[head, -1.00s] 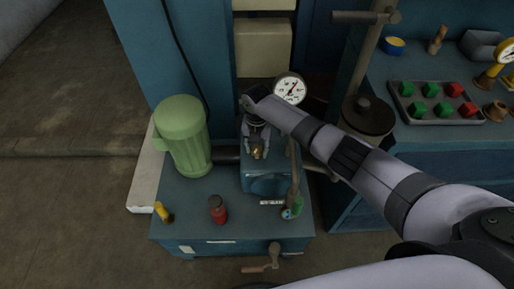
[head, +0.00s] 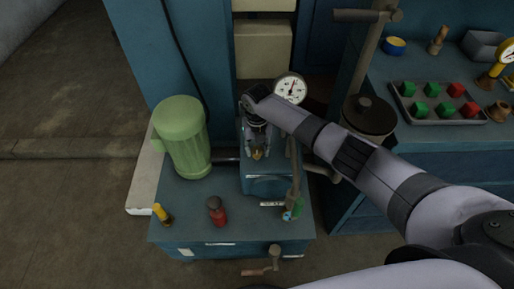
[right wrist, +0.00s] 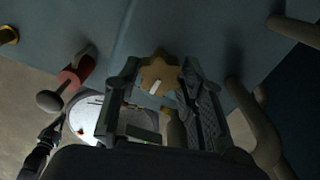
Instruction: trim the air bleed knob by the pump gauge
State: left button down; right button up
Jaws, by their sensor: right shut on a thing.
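The air bleed knob (right wrist: 158,72) is a brass, lobed knob with a white mark, seen between the fingertips in the right wrist view. In the head view a bit of the knob (head: 257,155) shows under my right gripper (head: 258,150), on the blue pump block (head: 268,185). My right gripper is shut on it and points down. The pump gauge (head: 290,89) has a round white dial and stands just behind and right of the gripper; its needle points about up. A white dial also shows in the right wrist view (right wrist: 88,119). My left gripper is not in view.
A green motor (head: 184,140) stands left of the pump. A red-topped part (head: 217,212) and a yellow handle (head: 161,213) stand at the bench front. A pipe with a green tag (head: 298,208) is at right. A tray (head: 403,113) of green and red pieces lies on the right bench.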

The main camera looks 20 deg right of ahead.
aim_at(257, 150)
jog(key=o, duration=1.1)
jog(key=shift+o, duration=0.2)
notch_tip(257, 150, up, 12)
dwell(0.3)
